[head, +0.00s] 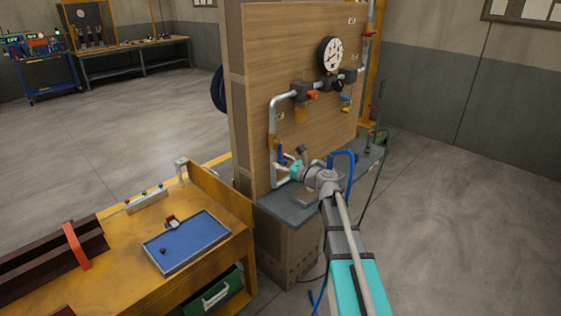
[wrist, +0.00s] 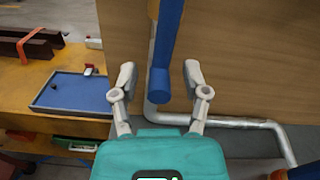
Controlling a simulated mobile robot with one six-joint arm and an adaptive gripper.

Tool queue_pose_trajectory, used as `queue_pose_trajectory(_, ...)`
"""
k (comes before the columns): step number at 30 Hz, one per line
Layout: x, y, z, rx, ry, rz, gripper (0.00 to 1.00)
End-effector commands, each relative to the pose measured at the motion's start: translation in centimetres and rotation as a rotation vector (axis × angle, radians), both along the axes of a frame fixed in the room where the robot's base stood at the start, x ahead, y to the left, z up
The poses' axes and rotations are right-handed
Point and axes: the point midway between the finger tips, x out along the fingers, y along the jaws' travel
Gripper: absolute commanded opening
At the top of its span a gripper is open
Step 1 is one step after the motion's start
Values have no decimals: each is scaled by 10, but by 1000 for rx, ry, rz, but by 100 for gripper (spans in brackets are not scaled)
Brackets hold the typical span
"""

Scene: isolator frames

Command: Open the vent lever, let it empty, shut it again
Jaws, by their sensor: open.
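A blue lever handle (wrist: 164,60) hangs in front of a silver pipe on the wooden panel. In the wrist view it runs down between the two fingers of my gripper (wrist: 160,76), with a gap on either side. My gripper is open and holds nothing. In the head view, my gripper (head: 291,167) is at the lower left pipe of the panel, beside the blue handle (head: 281,157). No label marks this handle as the vent lever. The lever's pivot is out of the wrist view.
The wooden panel (head: 262,60) carries a round gauge (head: 331,54), an orange-red lever (head: 312,95) and pipes. A grey bench top (head: 268,207) lies below. At left, a wooden table (head: 120,243) holds a blue tray (head: 187,265). Open floor lies at right.

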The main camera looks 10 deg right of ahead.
Motion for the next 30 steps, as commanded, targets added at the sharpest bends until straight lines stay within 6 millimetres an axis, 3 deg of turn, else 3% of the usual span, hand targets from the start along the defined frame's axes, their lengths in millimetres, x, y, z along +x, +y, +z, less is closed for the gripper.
queue_pose_trajectory(15, 8, 6, 0, 0, 0, -1, 58)
queue_pose_trajectory(24, 8, 6, 0, 0, 0, -1, 2)
queue_pose_trajectory(30, 8, 5, 0, 0, 0, -1, 0)
